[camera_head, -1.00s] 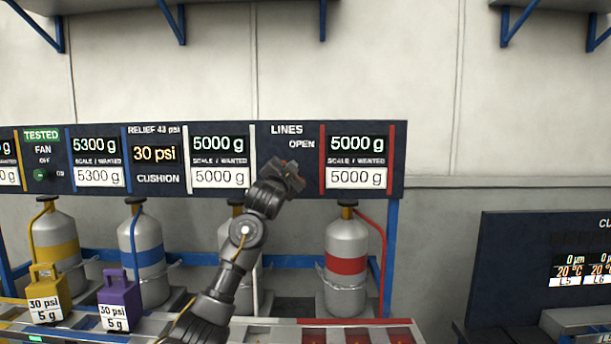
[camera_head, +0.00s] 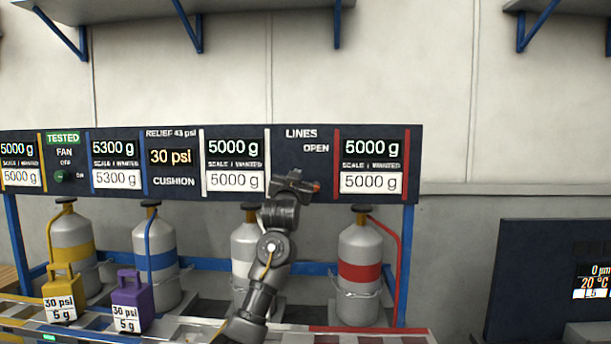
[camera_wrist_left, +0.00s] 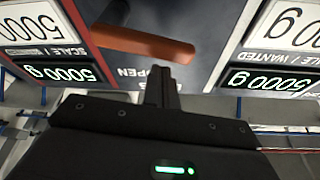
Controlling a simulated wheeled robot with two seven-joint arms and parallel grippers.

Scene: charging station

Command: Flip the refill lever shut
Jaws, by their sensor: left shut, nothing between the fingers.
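The orange lever (camera_head: 315,187) is on the dark panel under the words LINES and OPEN. In the head view only its tip shows, just right of my left gripper (camera_head: 292,182), which hides the rest. My left gripper's fingers (camera_wrist_left: 161,84) are shut and empty, close to the lever's bar in that picture. I cannot tell whether they touch it. My right gripper is not in view.
The panel (camera_head: 300,160) carries displays reading 5000 g on both sides of the lever. Gas cylinders (camera_head: 358,250) stand below it. A yellow weight (camera_head: 62,290) and a purple weight (camera_head: 131,300) sit at the front left. Another dark panel (camera_head: 535,250) is at the right.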

